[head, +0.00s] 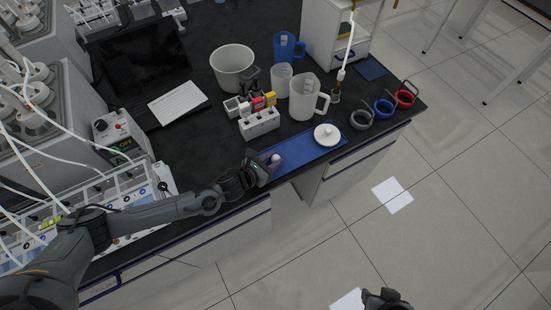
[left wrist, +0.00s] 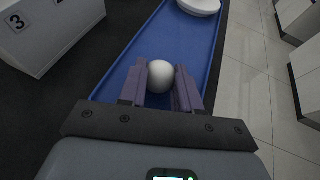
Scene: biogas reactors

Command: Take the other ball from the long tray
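The long tray is a shallow blue tray (head: 303,151) along the front edge of the dark bench; it also fills the middle of the left wrist view (left wrist: 190,37). A white ball (left wrist: 160,76) is at its near end, between the two fingers of my left gripper (left wrist: 161,88). No clear gap shows between ball and fingers, and they look closed on it. In the head view the ball (head: 276,158) shows just past my left gripper (head: 268,166), low over the tray. My right gripper (head: 385,298) is at the bottom edge, partly cut off; its fingers are unclear.
A round white lidded dish (head: 327,134) sits at the tray's far end. A white block with colored items (head: 259,122) stands behind the tray, near jugs (head: 306,98) and a beaker (head: 232,67). Colored rings (head: 384,108) lie at right. Open floor lies in front.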

